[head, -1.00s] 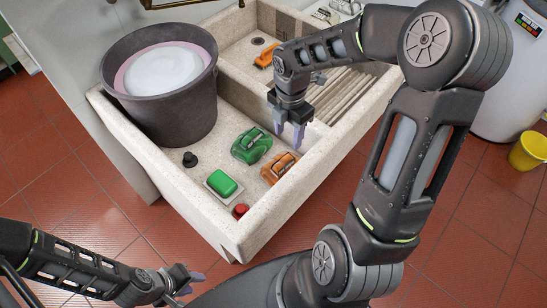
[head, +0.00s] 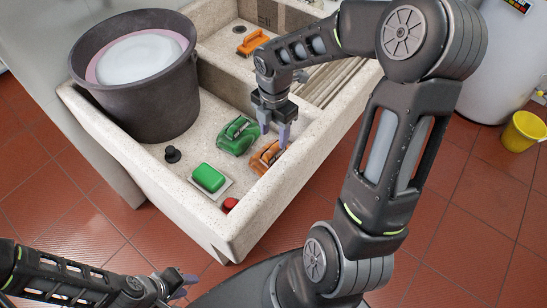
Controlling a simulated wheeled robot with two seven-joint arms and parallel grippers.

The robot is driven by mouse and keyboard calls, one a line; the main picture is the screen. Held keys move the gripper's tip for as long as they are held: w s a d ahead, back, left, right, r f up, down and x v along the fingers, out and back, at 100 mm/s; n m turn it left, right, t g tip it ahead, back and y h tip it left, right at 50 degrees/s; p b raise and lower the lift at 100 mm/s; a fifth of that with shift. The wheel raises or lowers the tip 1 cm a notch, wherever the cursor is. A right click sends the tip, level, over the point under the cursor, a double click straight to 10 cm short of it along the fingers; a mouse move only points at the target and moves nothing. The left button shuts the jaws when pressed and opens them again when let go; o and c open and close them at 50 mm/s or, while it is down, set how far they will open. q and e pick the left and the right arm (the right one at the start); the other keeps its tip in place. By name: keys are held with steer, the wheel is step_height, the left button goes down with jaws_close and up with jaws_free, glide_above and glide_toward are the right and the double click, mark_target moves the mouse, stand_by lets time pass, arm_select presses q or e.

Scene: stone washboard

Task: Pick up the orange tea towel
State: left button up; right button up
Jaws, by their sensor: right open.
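The orange tea towel (head: 262,160) appears as a small folded orange bundle on the floor of the stone basin, near its front right wall. My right gripper (head: 275,134) points down just above and behind it. Its two pale purple fingers are apart, with nothing seen between them. Whether a fingertip touches the towel is hard to tell. My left gripper (head: 181,283) is low at the bottom left, outside the basin and far from the towel; its jaw opening is not clear.
A similar green bundle (head: 237,136) lies just left of the towel. A green soap block (head: 208,178), a red item (head: 230,204) and a black plug (head: 172,154) are nearby. A dark bucket (head: 150,112) fills the left. An orange brush (head: 252,42) lies in the rear basin.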

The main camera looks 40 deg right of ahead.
mark_target(273, 149)
steer(key=shift+f, duration=1.3)
step_height(273, 149, down, 5)
steer(key=shift+w+f, duration=0.1)
steer(key=shift+f, duration=0.05)
steer(key=shift+c, duration=0.2)
jaws_close()
